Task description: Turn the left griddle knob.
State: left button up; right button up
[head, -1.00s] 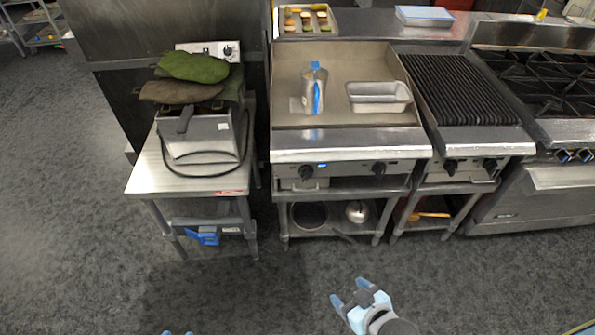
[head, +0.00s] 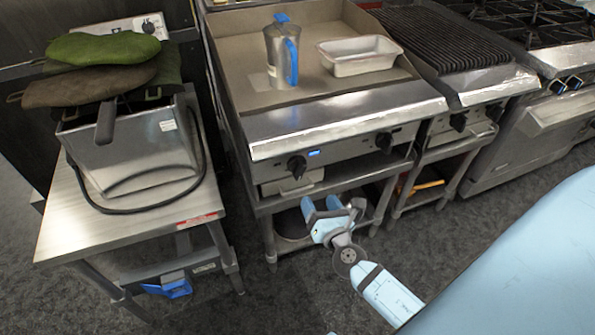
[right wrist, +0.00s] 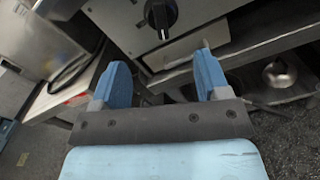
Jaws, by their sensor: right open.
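The griddle (head: 340,112) stands ahead with two black knobs on its front panel. The left griddle knob (head: 297,166) is left of a small blue-lit display; the right knob (head: 384,142) is to its right. The left knob also shows at the top of the right wrist view (right wrist: 161,15), beyond the fingertips. My right gripper (head: 322,205) is open and empty, below and slightly right of the left knob in the head view, not touching it. Its two blue fingers (right wrist: 160,75) are spread apart in the right wrist view. My left gripper is not in view.
A metal pitcher (head: 281,58) and a loaf pan (head: 358,55) sit on the griddle top. A fryer (head: 135,150) with green and brown cloths on it stands on a steel table (head: 60,220) at left. A ribbed grill (head: 445,45) adjoins at right.

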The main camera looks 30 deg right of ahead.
aim_at(303, 169)
jog(key=p+x, duration=0.1)
jog(key=x, duration=1.2)
jog(key=shift+w+r, duration=0.15)
jog(key=shift+c, duration=0.5)
jog(key=c, duration=0.4)
jog(key=shift+c, duration=0.2)
jog(key=shift+m, duration=0.4)
jog(key=m+b, duration=0.1)
jog(key=m, duration=0.1)
jog(key=m+b, duration=0.2)
jog(key=m, duration=0.1)
jog(key=shift+d+f+m, duration=0.2)
jog(key=shift+f+m, duration=0.1)
jog(key=shift+f, duration=0.05)
jog(key=m+b, duration=0.1)
jog(key=m, duration=0.4)
jog(key=shift+f+b, duration=0.1)
jog(key=shift+b, duration=0.3)
jog(key=shift+m, duration=0.4)
